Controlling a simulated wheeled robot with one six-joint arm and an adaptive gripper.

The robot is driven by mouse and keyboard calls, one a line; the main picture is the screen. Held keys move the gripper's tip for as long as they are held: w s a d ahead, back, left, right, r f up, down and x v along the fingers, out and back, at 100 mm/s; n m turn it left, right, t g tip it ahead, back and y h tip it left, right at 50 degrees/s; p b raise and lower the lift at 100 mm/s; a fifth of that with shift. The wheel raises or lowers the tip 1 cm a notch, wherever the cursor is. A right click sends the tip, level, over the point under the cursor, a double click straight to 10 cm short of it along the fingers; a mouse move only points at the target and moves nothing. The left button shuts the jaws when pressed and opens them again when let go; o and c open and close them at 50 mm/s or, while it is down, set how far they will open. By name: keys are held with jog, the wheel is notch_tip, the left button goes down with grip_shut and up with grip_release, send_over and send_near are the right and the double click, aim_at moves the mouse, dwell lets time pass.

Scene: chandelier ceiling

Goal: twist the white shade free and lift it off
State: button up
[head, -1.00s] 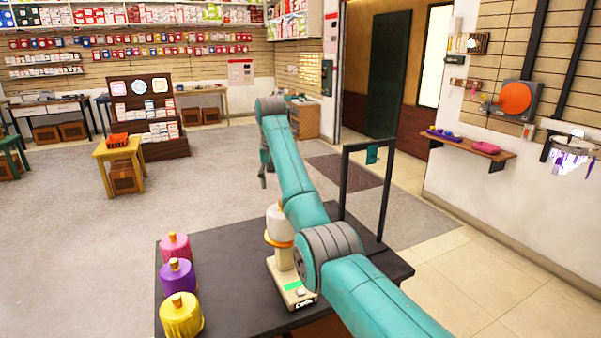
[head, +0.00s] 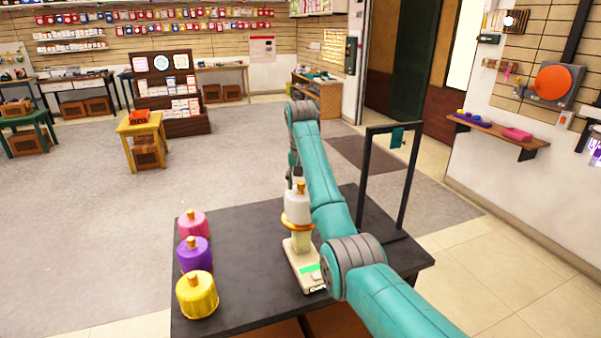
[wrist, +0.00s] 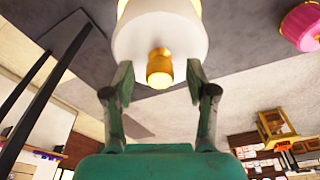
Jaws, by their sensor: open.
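The white shade (head: 298,207) stands upright on an orange-gold ring and a cream stand (head: 302,262) on the dark table (head: 250,306). It has a gold knob on top, which shows in the wrist view (wrist: 159,70) below the white shade (wrist: 160,36). My gripper (wrist: 160,82) is open, with one finger on each side of the knob and a gap to both. In the head view my gripper (head: 294,172) hangs just above the shade, small and partly hidden by my arm.
Pink (head: 194,224), purple (head: 194,254) and yellow (head: 197,295) shades with gold knobs stand in a row at the table's left. A black upright frame (head: 368,180) stands at the right of the table, close to my arm. The table's front-left middle is clear.

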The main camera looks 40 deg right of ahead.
jog(key=shift+w+f, duration=0.1)
jog(key=shift+f, duration=0.35)
grip_shut()
jog(key=shift+n+y, duration=0.3)
jog(key=shift+n, duration=1.6)
jog(key=shift+n, duration=0.6)
jog(key=shift+n+y, duration=0.3)
jog(key=shift+n, duration=1)
jog(key=shift+n+y, duration=0.3)
jog(key=shift+n, duration=1.4)
